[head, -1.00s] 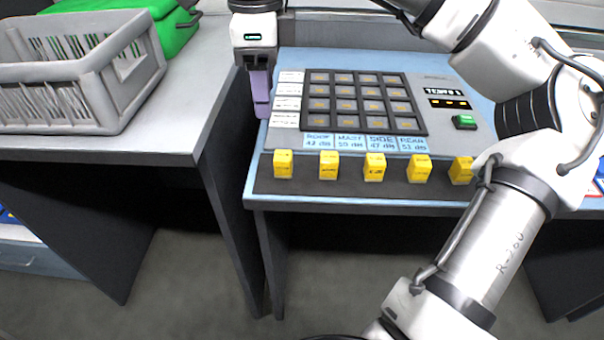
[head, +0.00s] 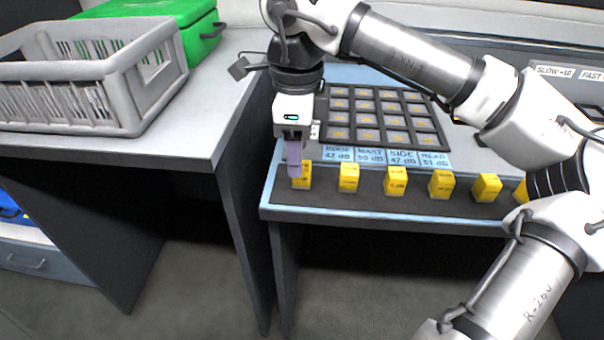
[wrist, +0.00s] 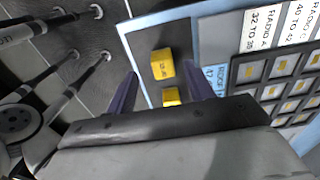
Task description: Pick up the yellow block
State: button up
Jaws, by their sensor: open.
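Several yellow blocks stand in a row on the dark strip along the front of the console; which one the task means cannot be told. In the head view my gripper (head: 294,160) points down at the leftmost yellow block (head: 303,178), partly covering it. In the wrist view that view's upper yellow block (wrist: 162,65) shows between the spread purple fingers, beyond their tips. A second yellow block (wrist: 171,96) is partly hidden behind the gripper body. My gripper is open and empty. Contact with a block cannot be told.
The console (head: 345,210) has a dark button grid (head: 385,117) and printed labels behind the blocks. A grey crate (head: 85,95) and a green case (head: 205,35) stand on the grey desk at left. A narrow gap separates desk and console.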

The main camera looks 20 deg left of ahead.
jog(key=f, duration=0.4)
jog(key=shift+w+d+f, duration=0.25)
jog(key=shift+f, duration=0.05)
jog(key=c, duration=1.1)
jog(key=shift+r, duration=0.1)
